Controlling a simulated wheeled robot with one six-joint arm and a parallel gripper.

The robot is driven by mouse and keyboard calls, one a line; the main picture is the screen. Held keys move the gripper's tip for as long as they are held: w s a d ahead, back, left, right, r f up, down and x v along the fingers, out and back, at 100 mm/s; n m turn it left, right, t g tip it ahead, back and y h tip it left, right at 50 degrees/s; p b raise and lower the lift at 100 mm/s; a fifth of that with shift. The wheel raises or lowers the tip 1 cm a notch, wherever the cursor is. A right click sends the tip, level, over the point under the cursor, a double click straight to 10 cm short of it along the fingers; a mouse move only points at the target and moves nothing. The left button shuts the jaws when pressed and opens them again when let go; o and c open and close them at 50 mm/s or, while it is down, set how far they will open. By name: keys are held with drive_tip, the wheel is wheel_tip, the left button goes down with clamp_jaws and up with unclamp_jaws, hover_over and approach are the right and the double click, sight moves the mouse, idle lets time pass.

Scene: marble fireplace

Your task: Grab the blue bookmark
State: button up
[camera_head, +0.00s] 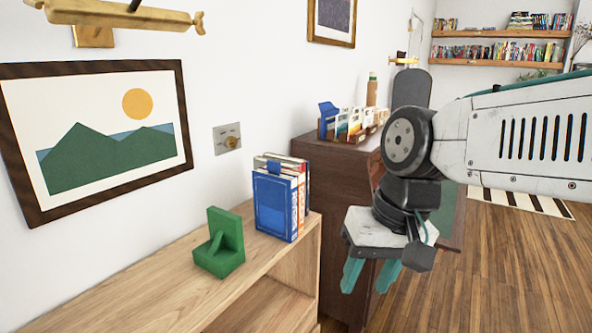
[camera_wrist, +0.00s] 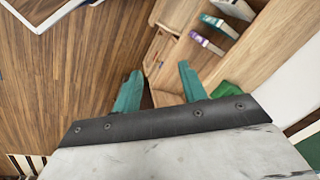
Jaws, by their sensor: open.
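A blue book (camera_head: 272,205) stands upright with a few other books on the light wooden shelf in the head view. A small blue piece (camera_head: 268,164) shows at the top of these books; I cannot tell for sure whether it is the bookmark. My gripper (camera_head: 370,276) hangs to the right of the shelf, pointing down, apart from the books. Its teal fingers are spread and empty. In the wrist view my gripper (camera_wrist: 158,72) is also open, with wooden floor and shelf beyond it.
A green bookend (camera_head: 221,243) stands on the shelf (camera_head: 150,290) left of the books. A dark wooden cabinet (camera_head: 335,180) behind carries a rack of cards (camera_head: 352,122) and a bottle (camera_head: 372,90).

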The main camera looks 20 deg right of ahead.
drive_tip(key=w+a+r+m+t+y, duration=0.1)
drive_tip(key=w+a+m+y, duration=0.15)
drive_tip(key=w, duration=0.25)
drive_tip(key=w+a+r+m+y, duration=0.1)
drive_tip(key=w+a+r+m, duration=0.15)
drive_tip(key=w, duration=0.25)
drive_tip(key=m+t+y, duration=0.3)
drive_tip(key=m+t, duration=0.5)
drive_tip(key=m, duration=1.3)
approach(276, 162)
drive_tip(key=x, duration=0.5)
drive_tip(key=shift+s+a, duration=0.3)
drive_tip(key=shift+s, duration=0.1)
drive_tip(key=shift+w+a+f, duration=0.2)
drive_tip(key=shift+w+f, duration=0.05)
drive_tip(key=shift+w, duration=0.35)
drive_tip(key=shift+w+a+f, duration=0.2)
drive_tip(key=shift+w+f, duration=0.05)
drive_tip(key=shift+w, duration=0.3)
drive_tip(key=shift+h, duration=0.25)
drive_tip(key=x, duration=0.5)
drive_tip(key=shift+w, duration=0.4)
clamp_jaws()
